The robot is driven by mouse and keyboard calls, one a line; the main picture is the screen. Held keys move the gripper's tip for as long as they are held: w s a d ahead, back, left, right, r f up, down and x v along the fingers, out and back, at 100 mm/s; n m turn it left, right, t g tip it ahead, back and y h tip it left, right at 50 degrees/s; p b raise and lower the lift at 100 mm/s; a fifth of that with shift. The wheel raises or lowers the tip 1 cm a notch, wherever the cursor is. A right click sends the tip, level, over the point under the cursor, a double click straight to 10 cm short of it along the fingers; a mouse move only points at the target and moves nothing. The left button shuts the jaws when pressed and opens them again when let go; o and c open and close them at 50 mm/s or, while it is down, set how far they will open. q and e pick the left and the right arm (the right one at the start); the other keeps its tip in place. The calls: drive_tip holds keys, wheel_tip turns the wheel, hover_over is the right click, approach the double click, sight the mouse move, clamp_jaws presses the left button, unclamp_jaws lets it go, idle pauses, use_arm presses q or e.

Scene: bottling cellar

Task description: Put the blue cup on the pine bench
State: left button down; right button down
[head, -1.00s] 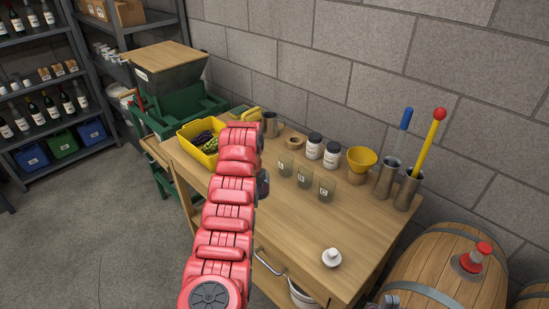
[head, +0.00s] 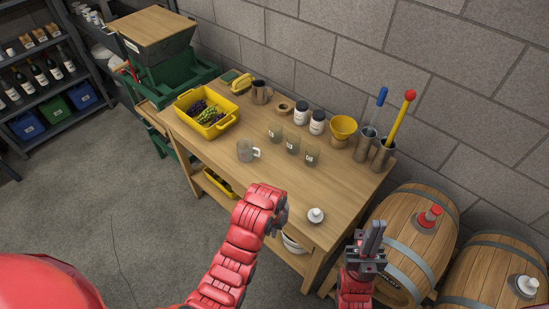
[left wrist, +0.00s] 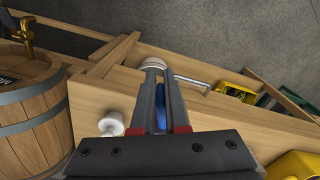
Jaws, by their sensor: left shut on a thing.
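The pine bench (head: 345,182) stands against the block wall, with bare wood along its front. My left arm reaches up to the bench's front edge in the head view, its gripper (head: 278,225) mostly hidden by the arm. In the left wrist view my left gripper (left wrist: 163,72) is shut on a blue thing, likely the blue cup (left wrist: 160,94); only a strip shows between the fingers. My right gripper (head: 370,238) points up right of the bench's front corner, seemingly empty; its finger gap is unclear.
Barrels (head: 415,225) stand to the right. The bench's front middle is clear.

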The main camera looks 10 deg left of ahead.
use_arm(q)
drive_tip(key=w+b, duration=0.2)
drive_tip(key=w, duration=0.1)
drive_tip(key=w+d+f+b, duration=0.1)
drive_tip(key=w+b, duration=0.2)
drive_tip(key=w+d+f+b, duration=0.1)
drive_tip(key=w+b, duration=0.2)
drive_tip(key=shift+w, duration=0.3)
drive_tip(key=w, duration=0.1)
drive_tip(key=w+b, duration=0.1)
drive_tip(key=w, duration=0.1)
drive_tip(key=shift+d+r+b, duration=0.1)
drive_tip(key=shift+d+b, duration=0.15)
drive_tip(key=shift+b, duration=0.1)
drive_tip(key=shift+w+d+r+p, duration=0.1)
drive_tip(key=shift+w+r+p, duration=0.25)
drive_tip(key=shift+p, duration=0.35)
drive_tip(key=shift+w+d+f, duration=0.1)
drive_tip(key=shift+w, duration=0.55)
drive_tip(key=shift+f+p, duration=0.55)
drive_tip(key=shift+p, duration=0.35)
drive_tip(key=shift+f+p, duration=0.35)
drive_tip(key=shift+f, duration=0.95)
drive_tip(key=shift+f, duration=0.1)
